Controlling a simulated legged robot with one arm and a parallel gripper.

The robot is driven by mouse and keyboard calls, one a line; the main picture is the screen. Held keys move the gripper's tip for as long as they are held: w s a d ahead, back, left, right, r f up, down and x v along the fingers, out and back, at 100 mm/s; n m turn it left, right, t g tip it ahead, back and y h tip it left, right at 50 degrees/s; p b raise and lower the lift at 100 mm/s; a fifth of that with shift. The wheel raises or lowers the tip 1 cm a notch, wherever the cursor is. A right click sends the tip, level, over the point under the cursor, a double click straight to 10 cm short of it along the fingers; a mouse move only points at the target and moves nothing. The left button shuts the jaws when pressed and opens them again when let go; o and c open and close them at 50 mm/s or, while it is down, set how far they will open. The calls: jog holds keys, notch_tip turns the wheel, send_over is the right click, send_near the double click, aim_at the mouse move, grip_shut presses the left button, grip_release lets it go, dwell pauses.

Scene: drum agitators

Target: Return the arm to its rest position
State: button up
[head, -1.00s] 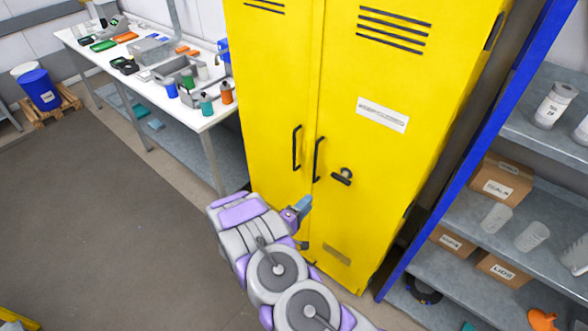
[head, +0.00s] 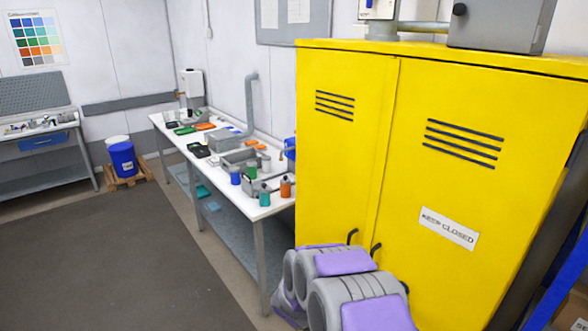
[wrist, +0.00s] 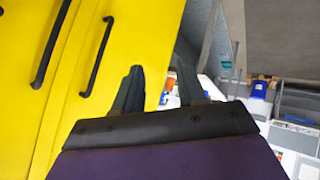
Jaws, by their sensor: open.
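My gripper (wrist: 160,92) shows in the wrist view with its two dark fingers spread apart and nothing between them. It is beside the yellow cabinet (wrist: 115,75), whose two black handles stand left of the fingers; I cannot tell the exact gap. In the head view my grey and purple arm (head: 345,290) is folded at the bottom, in front of the lower part of the yellow cabinet (head: 345,150). The gripper itself is hidden there. The cabinet doors look shut, and a "KEEP CLOSED" label (head: 449,229) is on the right door.
A white table (head: 235,190) with cups and trays stands left of the cabinet. A blue drum (head: 123,158) stands on a pallet at the far left. Blue-framed shelving (head: 560,265) is close on the right. The dark floor (head: 100,255) at left is clear.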

jog(key=s+a+r+g+y+b, duration=0.1)
jog(key=s+r+g+y+b, duration=0.15)
jog(key=s+r, duration=0.5)
jog(key=s+a+r+g+y+b, duration=0.1)
jog(key=s+a+r+g+y, duration=0.2)
jog(key=s, duration=0.7)
jog(key=s+d+r+m+g+h+b, duration=0.1)
jog(key=s+d, duration=0.4)
jog(key=s, duration=0.5)
jog(key=s+d+r+m+g+h+b, duration=0.1)
jog(key=s+d, duration=0.4)
jog(key=s, duration=0.5)
jog(key=s+d+r+m+g+h+b, duration=0.1)
jog(key=s+d, duration=0.4)
jog(key=s, duration=0.5)
jog(key=m+g, duration=0.1)
jog(key=g, duration=0.1)
jog(key=shift+g, duration=0.35)
jog(key=shift+a+h, duration=0.1)
jog(key=shift+h, duration=0.15)
